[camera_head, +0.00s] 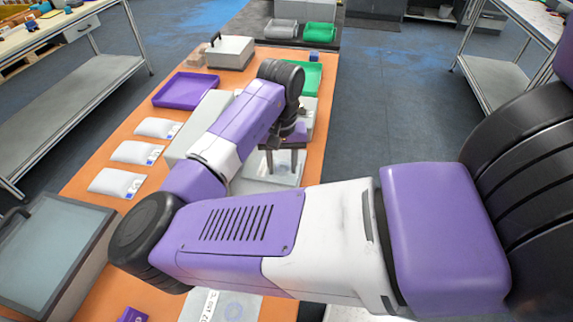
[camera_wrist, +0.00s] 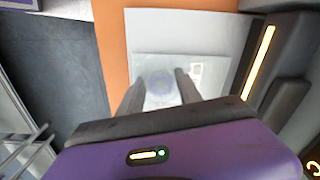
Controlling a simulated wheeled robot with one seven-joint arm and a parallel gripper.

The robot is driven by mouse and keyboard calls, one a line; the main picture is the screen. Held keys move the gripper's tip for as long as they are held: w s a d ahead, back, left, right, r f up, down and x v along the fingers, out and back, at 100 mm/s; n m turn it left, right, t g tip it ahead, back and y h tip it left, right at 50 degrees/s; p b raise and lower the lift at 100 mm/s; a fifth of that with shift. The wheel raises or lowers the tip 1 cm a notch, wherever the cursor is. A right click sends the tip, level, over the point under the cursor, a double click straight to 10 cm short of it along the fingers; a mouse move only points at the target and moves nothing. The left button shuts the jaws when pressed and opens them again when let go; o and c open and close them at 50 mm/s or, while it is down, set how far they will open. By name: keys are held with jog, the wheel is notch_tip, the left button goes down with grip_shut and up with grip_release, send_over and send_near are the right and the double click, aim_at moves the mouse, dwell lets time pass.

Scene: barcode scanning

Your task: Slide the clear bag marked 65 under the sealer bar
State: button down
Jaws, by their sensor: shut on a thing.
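My gripper (camera_head: 282,172) is low over the orange table, with its two fingers pointing down on a pale, see-through bag (camera_head: 254,170). In the wrist view my gripper (camera_wrist: 158,92) has its fingers at both sides of the bag's near part, and the bag (camera_wrist: 150,66) lies flat between and beyond them. A round faint print and a small pale label show on the bag; the number is not legible. A dark body with a glowing yellow strip (camera_wrist: 258,64) stands just right of the bag. In the head view my arm hides much of the machine there, and I cannot make out the sealer bar.
Several pale pouches, one of them here (camera_head: 137,152), lie along the table's left side below a purple tray (camera_head: 172,93). A grey box with a handle (camera_head: 231,52) and a green tray (camera_head: 312,80) stand farther back. A large screen (camera_head: 45,250) fills the near left corner.

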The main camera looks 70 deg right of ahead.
aim_at(265, 170)
jog(key=shift+w+a+f, duration=0.1)
jog(key=shift+w+a, duration=0.1)
jog(key=shift+w, duration=1)
jog(key=shift+w+a+f, duration=0.1)
jog(key=shift+w+a, duration=0.05)
jog(key=shift+w, duration=1.05)
jog(key=c, duration=0.7)
grip_release()
jog(key=shift+r, duration=0.1)
notch_tip(265, 170, up, 8)
jog(key=shift+f, duration=0.15)
jog(key=shift+d, duration=0.1)
